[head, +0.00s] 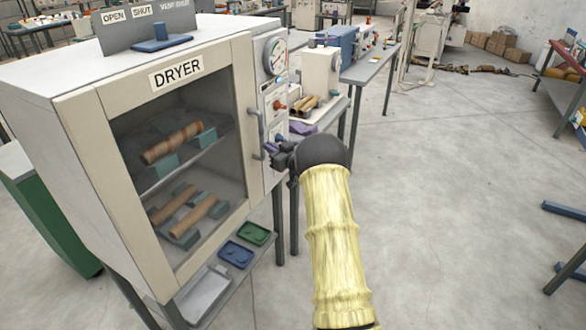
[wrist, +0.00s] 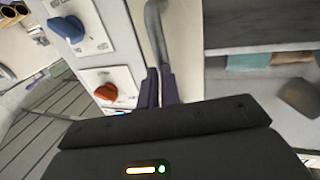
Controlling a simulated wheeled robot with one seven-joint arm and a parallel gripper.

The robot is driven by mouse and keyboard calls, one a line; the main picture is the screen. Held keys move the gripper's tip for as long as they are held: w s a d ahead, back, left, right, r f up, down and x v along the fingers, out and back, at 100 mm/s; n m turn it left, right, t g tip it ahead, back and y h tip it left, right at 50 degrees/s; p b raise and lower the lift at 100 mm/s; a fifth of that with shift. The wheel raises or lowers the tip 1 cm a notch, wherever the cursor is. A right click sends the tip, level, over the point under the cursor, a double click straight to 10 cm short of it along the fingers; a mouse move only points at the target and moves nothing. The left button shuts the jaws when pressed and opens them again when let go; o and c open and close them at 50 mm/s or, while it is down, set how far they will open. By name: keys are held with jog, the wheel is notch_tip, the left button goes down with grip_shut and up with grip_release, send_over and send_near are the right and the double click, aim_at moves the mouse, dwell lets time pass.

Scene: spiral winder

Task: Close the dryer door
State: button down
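The dryer (head: 75,75) stands at the left of the head view. Its framed door (head: 85,120) with a dark window lies flush or nearly flush with the front; I cannot tell whether a thin gap is left. The grey bar handle (head: 255,128) is on the door's right edge and also shows in the wrist view (wrist: 156,30). My gripper (head: 268,152) is at the handle's lower end. In the wrist view its two dark fingers (wrist: 160,85) are close together, their tips at the bar. The fingers hide the bar's lower end, and no bar shows between them.
Cardboard tubes (head: 175,143) rest on teal blocks inside the dryer. A control panel (head: 275,110) with knobs is beside the handle. Green (head: 254,233) and blue trays (head: 236,254) lie on a lower shelf. Open floor (head: 455,200) is to the right.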

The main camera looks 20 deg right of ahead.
jog(key=shift+w+a+r, duration=0.25)
jog(key=shift+a+r, duration=0.25)
jog(key=shift+r, duration=0.1)
jog(key=d+f+b+v, duration=0.1)
jog(key=d+b+v, duration=0.1)
jog(key=v, duration=1.2)
jog(key=shift+d+f, duration=0.1)
jog(key=shift+f, duration=0.05)
